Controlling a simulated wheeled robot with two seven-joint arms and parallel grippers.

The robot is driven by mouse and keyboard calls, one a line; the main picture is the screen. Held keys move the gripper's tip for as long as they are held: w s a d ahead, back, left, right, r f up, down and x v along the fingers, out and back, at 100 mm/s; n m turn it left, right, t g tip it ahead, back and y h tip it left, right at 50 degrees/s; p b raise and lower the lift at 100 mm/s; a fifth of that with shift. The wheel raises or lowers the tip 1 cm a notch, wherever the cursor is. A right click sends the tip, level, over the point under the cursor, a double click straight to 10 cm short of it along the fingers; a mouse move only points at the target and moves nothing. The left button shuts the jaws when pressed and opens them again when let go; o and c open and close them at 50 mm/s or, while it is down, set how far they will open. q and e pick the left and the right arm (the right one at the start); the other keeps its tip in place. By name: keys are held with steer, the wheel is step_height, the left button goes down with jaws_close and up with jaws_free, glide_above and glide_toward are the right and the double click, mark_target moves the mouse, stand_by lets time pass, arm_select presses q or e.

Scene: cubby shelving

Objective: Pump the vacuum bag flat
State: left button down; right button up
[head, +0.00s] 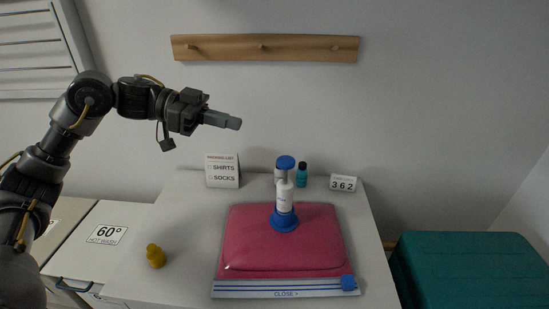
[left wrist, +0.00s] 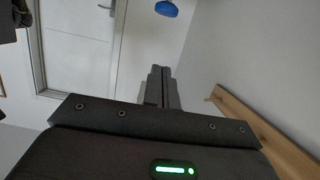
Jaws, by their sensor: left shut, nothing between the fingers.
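The red vacuum bag (head: 248,246) lies puffed up on the white table top in the head view. A white hand pump (head: 285,196) with a blue base and a blue round handle (head: 286,162) stands upright on the bag. A zip strip marked "CLOSE >" (head: 262,291) runs along the bag's front edge, with a blue slider (head: 348,283) at its right end. My left gripper (head: 233,123) is shut and empty, in the air above and left of the pump. It also shows in the left wrist view (left wrist: 162,76). My right gripper is not in view.
Behind the bag stand a list sign (head: 222,171), a teal bottle (head: 302,176) and a "362" sign (head: 343,184). A yellow duck (head: 156,257) sits left of the bag. A teal box (head: 465,270) is at the right. A wooden peg rail (head: 225,48) is on the wall.

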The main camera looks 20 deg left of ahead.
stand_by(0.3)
arm_select(q)
steer(key=p, duration=0.3)
glide_above(286, 163)
steer(key=a, duration=0.3)
step_height(286, 163, down, 2)
steer(key=f, duration=0.4)
steer(key=shift+w+d+f, duration=0.15)
steer(key=shift+w+f, duration=0.1)
steer(key=shift+w, duration=0.1)
